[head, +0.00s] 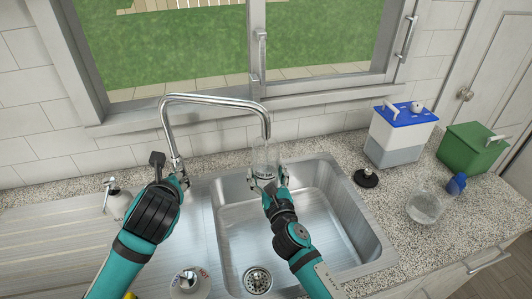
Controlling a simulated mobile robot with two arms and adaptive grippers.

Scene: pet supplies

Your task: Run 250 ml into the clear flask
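A clear flask (264,157) is upright below the mouth of the chrome tap spout (226,101), over the back of the steel sink. My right gripper (266,179) has its fingers on both sides of the flask's lower part and holds it. The water level in the flask is too small to read, and I cannot make out a stream from the spout. My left gripper (174,178) is at the tap's base, close to a dark lever (157,158). Its fingers are small and partly hidden, so I cannot tell whether they are open or shut, or touching the lever.
The sink (325,205) is otherwise empty. On the right counter are a blue-lidded tank (398,143), a green box (470,147), a clear round vessel (424,207), a blue item (457,184) and a black stopper-like piece (366,178). A dispenser (116,200) stands left; a white vessel (188,285) is in front.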

